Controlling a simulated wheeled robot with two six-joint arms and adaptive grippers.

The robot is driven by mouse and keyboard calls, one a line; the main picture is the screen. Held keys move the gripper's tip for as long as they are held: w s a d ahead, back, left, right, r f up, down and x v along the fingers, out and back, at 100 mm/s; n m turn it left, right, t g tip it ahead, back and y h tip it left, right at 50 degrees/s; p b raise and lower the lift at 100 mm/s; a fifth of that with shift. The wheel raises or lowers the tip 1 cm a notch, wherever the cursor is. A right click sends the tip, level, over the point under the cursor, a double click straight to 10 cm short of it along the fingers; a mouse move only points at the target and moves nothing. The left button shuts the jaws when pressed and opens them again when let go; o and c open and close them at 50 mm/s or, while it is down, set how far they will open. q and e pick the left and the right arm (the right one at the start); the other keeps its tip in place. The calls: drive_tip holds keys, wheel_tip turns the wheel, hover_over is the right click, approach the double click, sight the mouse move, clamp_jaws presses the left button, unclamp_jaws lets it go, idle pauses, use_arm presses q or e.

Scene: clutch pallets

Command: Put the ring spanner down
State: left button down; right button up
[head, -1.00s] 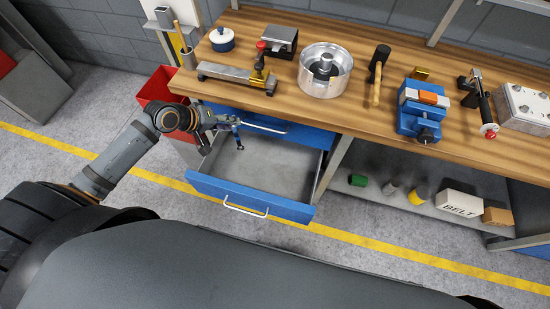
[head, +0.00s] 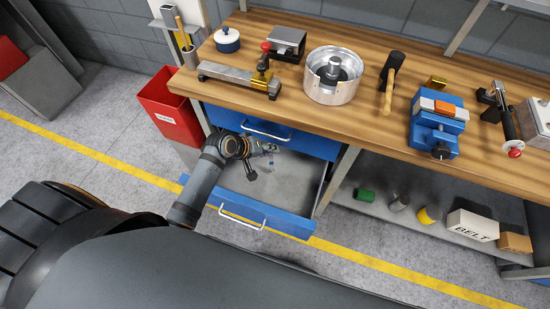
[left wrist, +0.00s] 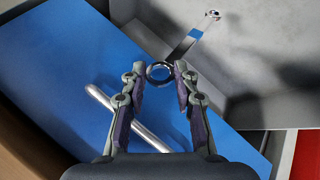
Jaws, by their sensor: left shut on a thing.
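The shaft slants away to the upper right, over the grey drawer interior. In the head view my left gripper (head: 266,150) is over the open blue drawer (head: 258,216), near its back. The spanner is small and partly hidden there; I cannot tell whether it touches the drawer floor. My right gripper is not in view.
The closed upper drawer (head: 290,139) with its bar handle is close beside the gripper. The wooden bench top (head: 300,112) overhangs it, bearing a steel pot (head: 333,88), a mallet (head: 389,85) and a blue vise (head: 437,128). A red bin (head: 172,110) stands left. The visible drawer floor looks empty.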

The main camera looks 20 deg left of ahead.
sight(271, 156)
use_arm(q)
drive_tip(key=w+f, duration=0.1)
drive_tip(key=f, duration=0.1)
drive_tip(key=d+f, duration=0.1)
drive_tip(key=f, duration=0.1)
drive_tip(key=w+f, duration=0.1)
drive_tip(key=f, duration=0.2)
drive_tip(key=shift+w+d+b, duration=0.3)
drive_tip(key=shift+d+b, duration=0.05)
drive_tip(key=shift+d, duration=0.05)
drive_tip(key=c, duration=1)
unclamp_jaws()
drive_tip(key=shift+f, duration=0.1)
drive_tip(key=shift+r, duration=0.3)
drive_tip(key=p+v, duration=0.2)
drive_tip(key=v, duration=1)
drive_tip(key=shift+f, duration=0.1)
